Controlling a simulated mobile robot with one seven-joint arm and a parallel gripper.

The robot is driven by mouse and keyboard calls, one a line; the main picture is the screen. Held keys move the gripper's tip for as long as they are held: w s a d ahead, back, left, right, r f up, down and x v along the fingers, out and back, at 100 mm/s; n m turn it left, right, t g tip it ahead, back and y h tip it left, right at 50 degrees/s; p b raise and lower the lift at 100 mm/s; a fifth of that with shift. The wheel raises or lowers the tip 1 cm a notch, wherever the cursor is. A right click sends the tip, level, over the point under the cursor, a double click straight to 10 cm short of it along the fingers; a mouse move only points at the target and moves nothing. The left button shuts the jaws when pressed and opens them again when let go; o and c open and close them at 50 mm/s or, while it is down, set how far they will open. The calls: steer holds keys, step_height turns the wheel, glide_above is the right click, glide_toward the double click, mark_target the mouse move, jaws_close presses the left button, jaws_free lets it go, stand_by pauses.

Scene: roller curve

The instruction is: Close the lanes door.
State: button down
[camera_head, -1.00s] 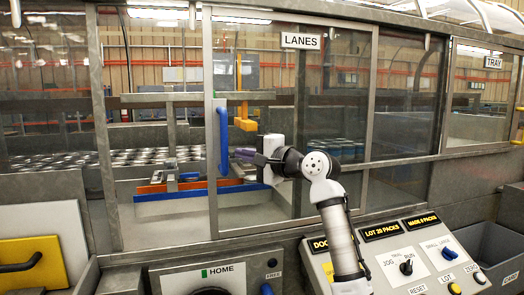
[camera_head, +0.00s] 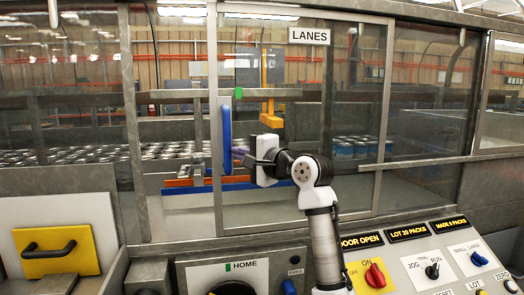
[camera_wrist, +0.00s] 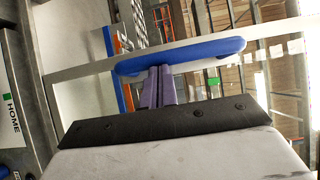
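The lanes door is a framed clear sliding panel (camera_head: 216,190) with a LANES sign (camera_head: 309,36) at its top. Its upright blue handle (camera_head: 227,140) is near the panel's left edge. An open gap (camera_head: 180,212) lies between that edge and the metal post (camera_head: 133,120) to its left. My gripper (camera_head: 240,153) is at the handle's right side. In the wrist view, its purple fingers (camera_wrist: 158,84) are close together, with tips at the side of the blue handle (camera_wrist: 180,56). They do not straddle it; exact contact is partly hidden.
Below the door, a control panel (camera_head: 405,270) has knobs and a lit DOOR OPEN display (camera_head: 361,241). A HOME panel (camera_head: 243,270) stands to its left. A yellow plate with a black handle (camera_head: 50,258) is at lower left. Rows of cans (camera_head: 90,154) show behind the glass.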

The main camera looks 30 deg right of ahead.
steer(key=w+a+p, duration=0.1)
steer(key=w+a, duration=0.1)
steer(key=a, duration=0.8)
steer(key=w+a+p, duration=0.1)
steer(key=w+a, duration=0.2)
steer(key=a, duration=0.7)
steer(key=shift+a, duration=0.3)
